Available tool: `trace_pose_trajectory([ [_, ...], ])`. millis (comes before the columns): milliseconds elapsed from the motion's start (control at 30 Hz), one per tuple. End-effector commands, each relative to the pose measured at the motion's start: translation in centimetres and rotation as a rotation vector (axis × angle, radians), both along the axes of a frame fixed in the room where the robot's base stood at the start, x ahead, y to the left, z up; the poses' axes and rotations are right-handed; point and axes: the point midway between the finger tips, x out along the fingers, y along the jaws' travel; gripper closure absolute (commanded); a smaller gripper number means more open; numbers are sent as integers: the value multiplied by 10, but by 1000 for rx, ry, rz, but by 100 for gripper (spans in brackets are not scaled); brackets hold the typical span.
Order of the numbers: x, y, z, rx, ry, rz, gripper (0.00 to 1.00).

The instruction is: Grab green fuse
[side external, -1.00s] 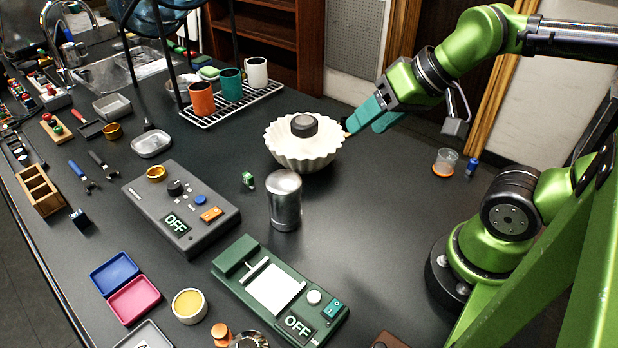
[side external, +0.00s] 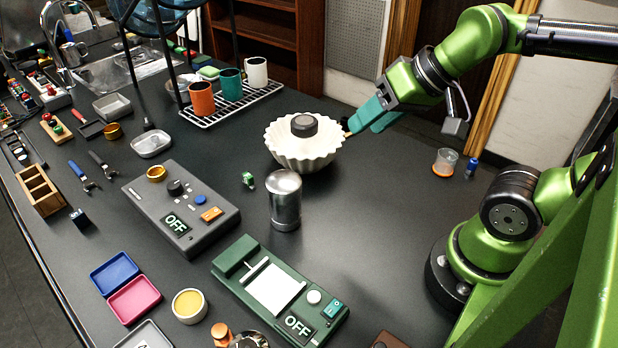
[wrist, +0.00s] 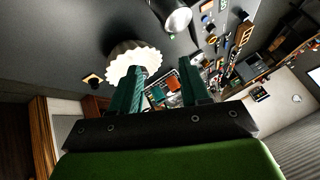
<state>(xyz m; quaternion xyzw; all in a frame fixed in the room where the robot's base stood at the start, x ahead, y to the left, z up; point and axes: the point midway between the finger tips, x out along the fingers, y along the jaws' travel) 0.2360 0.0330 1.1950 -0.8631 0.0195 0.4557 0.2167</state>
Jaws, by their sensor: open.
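The green fuse (side external: 248,179) is a small green cylinder with a pale part, on the black counter in the side external view. It lies left of the white fluted bowl (side external: 292,158) and behind the grey control box. My gripper (side external: 359,124) has teal fingers and is above the counter at the right side of the bowl, well away from the fuse. In the wrist view the fingers (wrist: 160,72) are apart with nothing held between them.
A metal canister (side external: 285,202) stands close to the fuse, front right. The grey control box (side external: 182,212) and a green device (side external: 278,290) lie in front. A rack with cups (side external: 230,105) is behind. A blue fuse-like cylinder (side external: 472,167) stands far right beside a clear cup (side external: 444,161).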

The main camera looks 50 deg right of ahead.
Motion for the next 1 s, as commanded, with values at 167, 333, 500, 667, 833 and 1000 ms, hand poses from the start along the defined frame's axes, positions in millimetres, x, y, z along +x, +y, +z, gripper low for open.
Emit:
trace_pose_trajectory([
  [167, 0, 1, -1, 0, 3, 6, 54],
  [333, 12, 9, -16, 1, 90, 41, 54],
  [500, 57, 21, -22, -22, 207, 97, 54],
  [667, 111, 33, -34, -73, 310, 145, 54],
  [833, 170, 48, -60, -152, 406, 187, 54],
  [1000, 219, 59, -84, -236, 461, 213, 54],
])
